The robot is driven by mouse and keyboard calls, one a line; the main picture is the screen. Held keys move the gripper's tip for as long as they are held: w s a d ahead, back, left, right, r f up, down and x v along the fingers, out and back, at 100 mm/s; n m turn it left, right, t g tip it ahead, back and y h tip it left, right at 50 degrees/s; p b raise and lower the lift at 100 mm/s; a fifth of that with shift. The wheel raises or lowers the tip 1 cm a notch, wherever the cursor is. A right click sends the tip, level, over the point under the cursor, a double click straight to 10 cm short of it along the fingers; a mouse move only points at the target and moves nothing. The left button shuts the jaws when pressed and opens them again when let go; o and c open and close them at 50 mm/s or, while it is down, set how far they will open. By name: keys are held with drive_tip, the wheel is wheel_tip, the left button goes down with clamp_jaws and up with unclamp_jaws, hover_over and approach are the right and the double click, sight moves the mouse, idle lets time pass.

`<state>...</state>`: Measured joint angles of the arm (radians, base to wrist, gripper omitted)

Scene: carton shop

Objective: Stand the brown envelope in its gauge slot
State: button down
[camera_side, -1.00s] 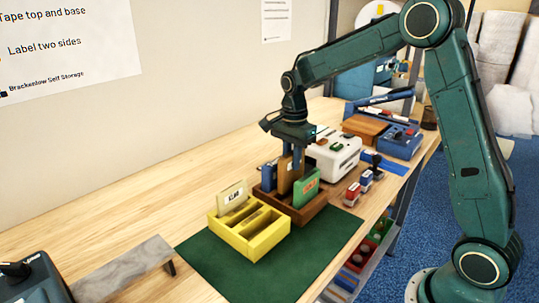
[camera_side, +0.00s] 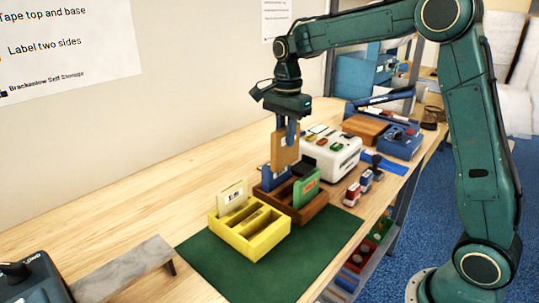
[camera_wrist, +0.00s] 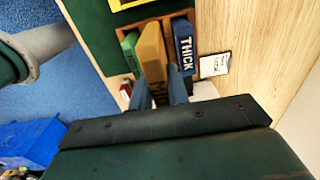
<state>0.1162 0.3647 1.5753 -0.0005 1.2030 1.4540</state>
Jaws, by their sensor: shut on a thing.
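The brown envelope (camera_side: 284,153) is upright in my gripper (camera_side: 287,130), which is shut on its top edge. It hangs above the wooden box (camera_side: 313,211), lifted clear of it or nearly so. In the wrist view the envelope (camera_wrist: 151,50) lies between my fingers (camera_wrist: 161,85), with part of a printed word showing. The yellow slotted gauge (camera_side: 262,239) stands on the green mat in front of the box. A cream card (camera_side: 232,196) with a label stands in its back slot, and its front slots look empty.
A green envelope (camera_side: 306,187) and a blue one (camera_side: 272,177), marked THICK in the wrist view, stand in the wooden box. A white machine (camera_side: 331,154) is behind it. Small stamps (camera_side: 353,192) stand to the right. The green mat (camera_side: 215,268) has free room.

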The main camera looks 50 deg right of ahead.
drive_tip(key=w+a, duration=0.1)
drive_tip(key=a, duration=1.2)
drive_tip(key=f, duration=0.5)
drive_tip(key=shift+w+a, duration=0.1)
drive_tip(key=shift+a, duration=0.3)
drive_tip(key=shift+f, duration=0.25)
drive_tip(key=shift+f, duration=0.8)
drive_tip(key=shift+f, duration=2.2)
idle(1.0)
drive_tip(key=c, duration=1.3)
unclamp_jaws()
